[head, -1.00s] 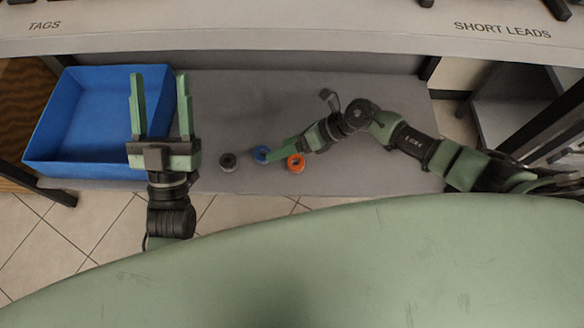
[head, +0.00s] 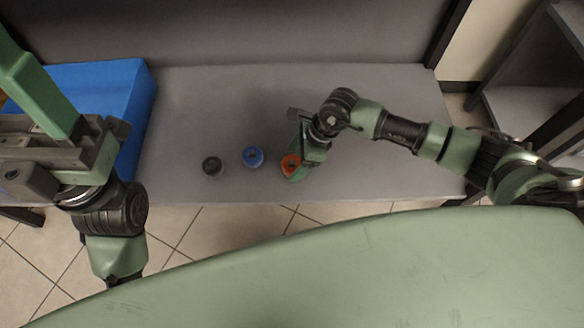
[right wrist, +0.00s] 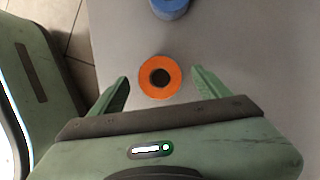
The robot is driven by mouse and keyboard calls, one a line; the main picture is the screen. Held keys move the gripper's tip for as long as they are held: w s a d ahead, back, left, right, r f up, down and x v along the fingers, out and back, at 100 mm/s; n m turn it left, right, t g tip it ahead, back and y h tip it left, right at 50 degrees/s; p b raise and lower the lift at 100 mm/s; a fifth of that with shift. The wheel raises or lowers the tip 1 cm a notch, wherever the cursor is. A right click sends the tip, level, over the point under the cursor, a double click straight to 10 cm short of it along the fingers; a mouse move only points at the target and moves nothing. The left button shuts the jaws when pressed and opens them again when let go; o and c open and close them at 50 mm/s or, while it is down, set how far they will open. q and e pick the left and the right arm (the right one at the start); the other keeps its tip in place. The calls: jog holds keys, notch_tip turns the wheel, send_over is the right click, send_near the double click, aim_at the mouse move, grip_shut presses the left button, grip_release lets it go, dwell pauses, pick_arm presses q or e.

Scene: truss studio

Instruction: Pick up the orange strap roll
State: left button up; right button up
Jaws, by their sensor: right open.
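The orange strap roll (head: 290,164) lies on the grey shelf near its front edge. In the right wrist view the orange strap roll (right wrist: 160,77) shows its dark centre hole and sits just ahead of and between the fingertips. My right gripper (head: 293,172) is over the roll, and its fingers partly cover it in the head view. In the right wrist view my right gripper (right wrist: 160,83) is open, with one finger on each side and nothing held. My left gripper (head: 55,85) is at the left, large in the head view and partly cut off by the frame; its fingertips are not fully seen.
A blue roll (head: 253,157) lies left of the orange one, and a dark grey roll (head: 213,166) lies further left. A blue bin (head: 120,85) stands at the shelf's left end. The shelf (head: 390,110) is clear behind the rolls.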

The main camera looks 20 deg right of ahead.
jog(key=shift+a+f, duration=0.15)
jog(key=shift+f, duration=0.3)
jog(key=c, duration=1.4)
jog(key=shift+r, duration=0.1)
jog(key=shift+c, duration=0.2)
